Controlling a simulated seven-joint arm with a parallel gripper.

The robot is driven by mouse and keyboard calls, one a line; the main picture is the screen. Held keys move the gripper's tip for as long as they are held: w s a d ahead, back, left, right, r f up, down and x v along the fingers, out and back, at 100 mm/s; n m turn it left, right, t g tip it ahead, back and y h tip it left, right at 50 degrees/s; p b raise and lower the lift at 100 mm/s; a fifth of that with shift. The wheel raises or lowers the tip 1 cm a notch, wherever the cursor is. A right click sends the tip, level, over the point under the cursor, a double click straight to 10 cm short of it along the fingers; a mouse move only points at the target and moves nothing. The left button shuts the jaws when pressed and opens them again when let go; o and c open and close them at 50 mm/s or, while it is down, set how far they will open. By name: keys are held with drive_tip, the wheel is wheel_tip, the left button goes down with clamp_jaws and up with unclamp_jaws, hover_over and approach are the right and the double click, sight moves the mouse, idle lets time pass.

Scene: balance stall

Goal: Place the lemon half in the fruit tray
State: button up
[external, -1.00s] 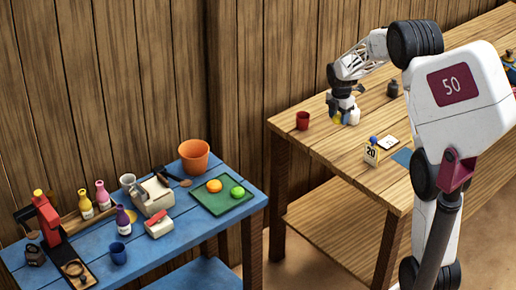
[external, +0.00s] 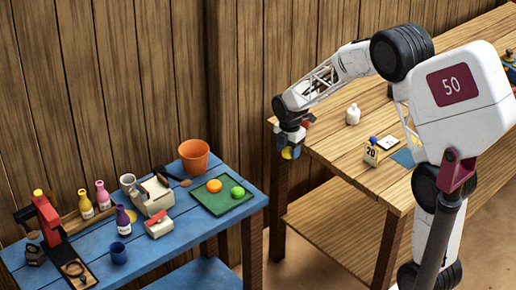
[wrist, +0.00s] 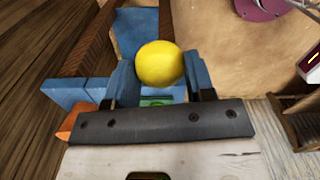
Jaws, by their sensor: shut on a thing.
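My gripper (external: 291,150) is shut on the lemon half (wrist: 160,63), whose rounded yellow side shows between the blue fingers in the wrist view. In the external view a bit of yellow shows at the fingertips, in the air by the wooden table's left end. The green fruit tray (external: 222,207) lies on the blue table, lower and to the left of my gripper. An orange fruit (external: 214,186) and a green fruit (external: 237,192) sit in it. The lemon's cut face cannot be made out.
An orange bucket (external: 194,156) stands behind the tray. A gap separates the tables.

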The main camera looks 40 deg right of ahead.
drive_tip(key=s+a, duration=0.7)
drive_tip(key=a, duration=0.5)
drive_tip(key=s+a+f+n, duration=0.1)
drive_tip(key=s+a, duration=0.6)
drive_tip(key=a, duration=0.6)
drive_tip(key=shift+f, duration=0.2)
hover_over(219, 205)
drive_tip(key=shift+f, duration=0.75)
drive_tip(key=shift+f, duration=1.75)
drive_tip(key=shift+f, duration=0.1)
